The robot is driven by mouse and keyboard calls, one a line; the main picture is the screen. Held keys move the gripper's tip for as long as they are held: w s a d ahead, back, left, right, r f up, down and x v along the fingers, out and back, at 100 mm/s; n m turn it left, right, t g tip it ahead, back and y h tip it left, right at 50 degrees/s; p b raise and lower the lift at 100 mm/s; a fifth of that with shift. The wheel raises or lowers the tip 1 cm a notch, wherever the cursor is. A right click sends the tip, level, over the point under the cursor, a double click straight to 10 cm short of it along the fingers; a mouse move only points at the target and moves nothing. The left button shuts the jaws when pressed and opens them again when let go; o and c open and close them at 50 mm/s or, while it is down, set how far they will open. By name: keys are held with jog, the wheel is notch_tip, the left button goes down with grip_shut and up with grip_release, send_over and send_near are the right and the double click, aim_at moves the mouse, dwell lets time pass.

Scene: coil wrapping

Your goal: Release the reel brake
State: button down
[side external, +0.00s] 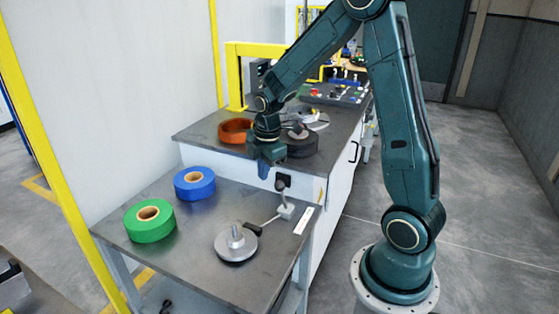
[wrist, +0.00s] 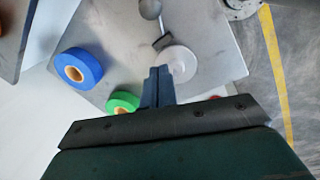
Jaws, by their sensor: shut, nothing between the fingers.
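The reel brake is a small lever with a dark knob (side external: 283,183) on a grey block (side external: 286,211). A thin rod runs from the block to a black pad (side external: 253,228) at the rim of the round grey reel hub (side external: 235,243). In the wrist view the knob (wrist: 150,9) is at the top edge, and the pad (wrist: 162,42) lies against or beside the hub (wrist: 177,64). My gripper (side external: 264,174) is shut and empty, pointing down above the table, left of the knob in the side view. Its fingertips also show in the wrist view (wrist: 159,69). I see no contact with the lever.
A blue tape roll (side external: 194,183) and a green tape roll (side external: 149,221) lie on the grey table (side external: 200,262). Behind it, a higher bench (side external: 200,130) holds an orange ring (side external: 235,130) and a dark coil (side external: 301,145). A yellow frame (side external: 237,75) stands there.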

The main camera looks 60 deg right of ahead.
aim_at(283, 196)
notch_tip(283, 196, down, 9)
jog(key=w, duration=0.1)
jog(key=shift+s+d+r, duration=0.2)
jog(key=shift+s+d, duration=0.05)
jog(key=shift+d, duration=0.4)
jog(key=shift+s+d+r, duration=0.2)
jog(key=shift+s+d, duration=0.05)
jog(key=shift+d, duration=0.45)
jog(key=shift+s+d+r, duration=0.2)
jog(key=shift+s+d, duration=0.05)
jog(key=shift+d, duration=0.4)
jog(key=shift+d, duration=0.1)
